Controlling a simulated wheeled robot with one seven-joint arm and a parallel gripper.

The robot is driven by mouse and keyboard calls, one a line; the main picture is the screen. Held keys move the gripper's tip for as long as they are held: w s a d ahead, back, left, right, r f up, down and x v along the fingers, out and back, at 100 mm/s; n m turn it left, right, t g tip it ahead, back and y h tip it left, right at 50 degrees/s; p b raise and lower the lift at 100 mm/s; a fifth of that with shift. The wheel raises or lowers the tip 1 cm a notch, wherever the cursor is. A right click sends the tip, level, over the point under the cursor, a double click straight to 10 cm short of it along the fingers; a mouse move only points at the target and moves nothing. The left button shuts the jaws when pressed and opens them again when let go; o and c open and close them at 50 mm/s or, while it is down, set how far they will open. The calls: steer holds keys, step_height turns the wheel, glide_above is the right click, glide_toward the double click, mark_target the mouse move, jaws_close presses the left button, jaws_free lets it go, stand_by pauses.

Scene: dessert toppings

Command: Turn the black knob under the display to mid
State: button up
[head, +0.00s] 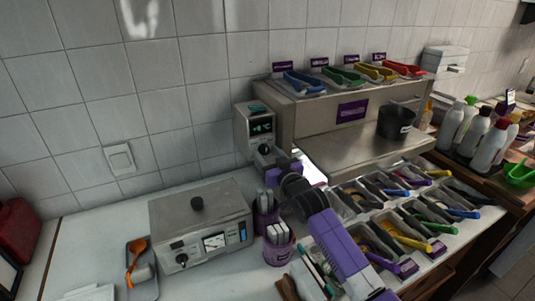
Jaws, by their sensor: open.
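The black knob (264,149) sits on the front of a small grey metal unit (241,131), directly below its dark display (261,126) with green-lit characters. My purple and black arm reaches up from the lower right. My gripper (273,160) is at the knob's lower right, close to the unit's front. It is open, but its fingertips are small and dark here. I cannot tell whether they touch the knob or are around it. The knob's pointer mark is too small to read, and the unit's lower front is partly hidden by my gripper.
A metal box (228,208) with its own knobs and gauge stands at the left. Purple cups (279,251) stand close to my arm. A topping tray with several tongs and a metal shelf unit (330,110) lie to the right.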

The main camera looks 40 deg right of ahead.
steer(key=shift+c, duration=0.4)
jaws_close()
steer(key=shift+f+n+b, duration=0.1)
steer(key=shift+n+b, duration=0.3)
steer(key=shift+n, duration=0.3)
steer(key=shift+o, duration=0.4)
jaws_free()
